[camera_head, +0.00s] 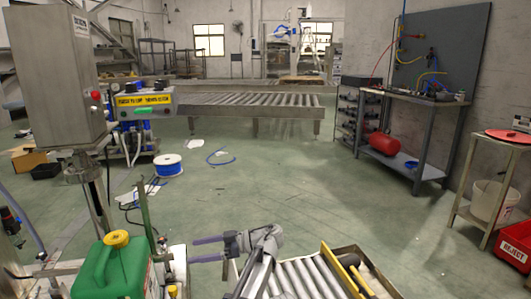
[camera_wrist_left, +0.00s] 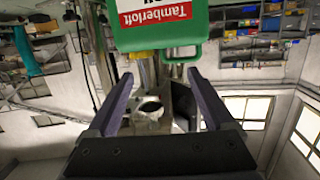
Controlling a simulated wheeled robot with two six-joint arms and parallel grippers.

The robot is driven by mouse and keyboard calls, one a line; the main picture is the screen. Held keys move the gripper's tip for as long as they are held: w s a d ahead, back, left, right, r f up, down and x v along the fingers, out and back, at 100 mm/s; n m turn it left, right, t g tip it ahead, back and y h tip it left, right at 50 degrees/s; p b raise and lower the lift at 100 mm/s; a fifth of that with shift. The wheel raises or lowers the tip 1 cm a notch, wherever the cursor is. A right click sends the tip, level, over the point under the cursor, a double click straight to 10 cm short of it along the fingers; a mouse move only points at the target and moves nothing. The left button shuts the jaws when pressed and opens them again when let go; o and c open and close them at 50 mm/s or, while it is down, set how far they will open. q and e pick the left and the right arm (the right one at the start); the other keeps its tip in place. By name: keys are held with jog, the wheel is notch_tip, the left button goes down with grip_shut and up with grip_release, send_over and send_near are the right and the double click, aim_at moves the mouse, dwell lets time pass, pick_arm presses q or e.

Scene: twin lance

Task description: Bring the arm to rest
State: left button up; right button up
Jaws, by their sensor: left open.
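My left gripper (camera_head: 193,250) is low in the middle of the head view, its two purple fingers pointing left. The fingers are apart, with nothing between them. In the left wrist view the open gripper (camera_wrist_left: 158,78) shows both fingers spread. A green jerrycan (camera_head: 112,270) with a yellow cap stands left of the fingertips in the head view, with a gap between. In the left wrist view the jerrycan (camera_wrist_left: 158,32) appears upside down with a red and white label, beyond the fingertips. My right gripper is in neither view.
A short roller conveyor (camera_head: 307,281) lies just right of my left arm. A steel control cabinet (camera_head: 52,75) stands at the left. A workbench (camera_head: 421,100), a small stand (camera_head: 486,140) and a red reject bin (camera_head: 514,246) are at the right. The middle floor is mostly clear.

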pick_arm(q)
jog(key=s+a+f+m+t+h, duration=0.1)
jog(key=s+a+f+m+h, duration=0.1)
jog(key=s+f+m+h, duration=0.5)
jog(key=s+a+f+m+h, duration=0.25)
jog(key=s+f+m, duration=0.3)
jog(key=f, duration=0.35)
jog(key=s+d+f+m+h, duration=0.1)
jog(key=s+d+m+h, duration=0.1)
jog(key=s+d+m, duration=0.3)
jog(key=s+d+f+m+h, duration=0.1)
jog(key=s+d+m+h, duration=0.2)
jog(key=d, duration=0.9)
jog(key=shift+s+m, duration=0.95)
jog(key=shift+s, duration=0.15)
jog(key=shift+h, duration=0.25)
jog(key=r+p, duration=3.8)
jog(key=shift+s+d, duration=0.25)
jog(key=shift+d, duration=0.05)
jog(key=shift+c, duration=0.3)
